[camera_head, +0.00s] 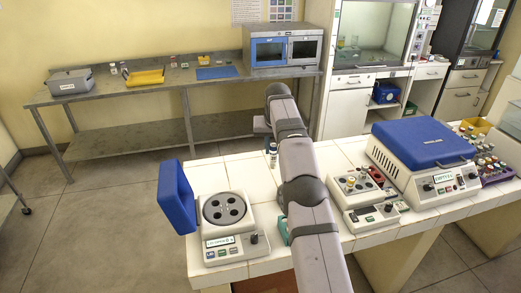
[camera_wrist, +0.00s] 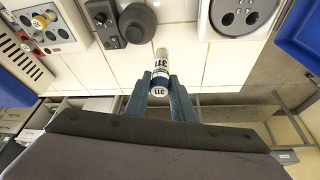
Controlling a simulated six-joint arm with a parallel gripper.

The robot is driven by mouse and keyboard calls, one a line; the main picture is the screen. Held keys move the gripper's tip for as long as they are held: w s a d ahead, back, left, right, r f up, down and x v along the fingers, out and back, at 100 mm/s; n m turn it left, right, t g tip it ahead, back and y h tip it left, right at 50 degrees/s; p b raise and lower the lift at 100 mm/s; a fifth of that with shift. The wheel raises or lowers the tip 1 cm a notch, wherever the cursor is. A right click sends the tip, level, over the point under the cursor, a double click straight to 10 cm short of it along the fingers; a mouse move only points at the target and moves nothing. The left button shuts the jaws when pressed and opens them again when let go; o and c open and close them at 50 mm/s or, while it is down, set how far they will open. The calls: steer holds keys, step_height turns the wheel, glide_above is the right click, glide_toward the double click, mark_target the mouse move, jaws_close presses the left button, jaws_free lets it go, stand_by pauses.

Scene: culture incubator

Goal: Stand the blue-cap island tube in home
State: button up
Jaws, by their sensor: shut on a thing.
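In the wrist view, my gripper (camera_wrist: 160,84) is shut on a small tube (camera_wrist: 161,66) marked 311. The tube has a white body with a blue cap at the end nearer the camera, between the two teal fingers. In the head view, the tube (camera_head: 272,155) shows just left of my arm, near the island's far edge. My fingers are mostly hidden there by the arm. Whether the tube's base touches the tiles cannot be told. No place marked home can be made out.
The white-tiled island (camera_head: 258,173) carries an open small centrifuge (camera_head: 226,222) with its blue lid raised at left. A dark round-topped device (camera_wrist: 137,23) stands near the tube in the wrist view. A block device (camera_head: 362,188) and a large blue-lidded centrifuge (camera_head: 424,150) stand to the right.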

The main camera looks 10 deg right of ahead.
steer(key=s+d+r+m+h+p, duration=0.1)
steer(key=s+d+m+p, duration=0.1)
steer(key=s+d, duration=0.45)
steer(key=s+d+m+p, duration=0.1)
steer(key=s+d, duration=0.2)
steer(key=d, duration=0.7)
step_height(320, 180, down, 8)
steer(key=s+a+n+y, duration=0.1)
steer(key=s+n+y, duration=0.1)
steer(key=n, duration=0.4)
steer(key=shift+s+n, duration=0.3)
steer(key=shift+s, duration=0.1)
steer(key=shift+f, duration=0.2)
steer(key=shift+f+b, duration=1.5)
steer(key=shift+f, duration=1.3)
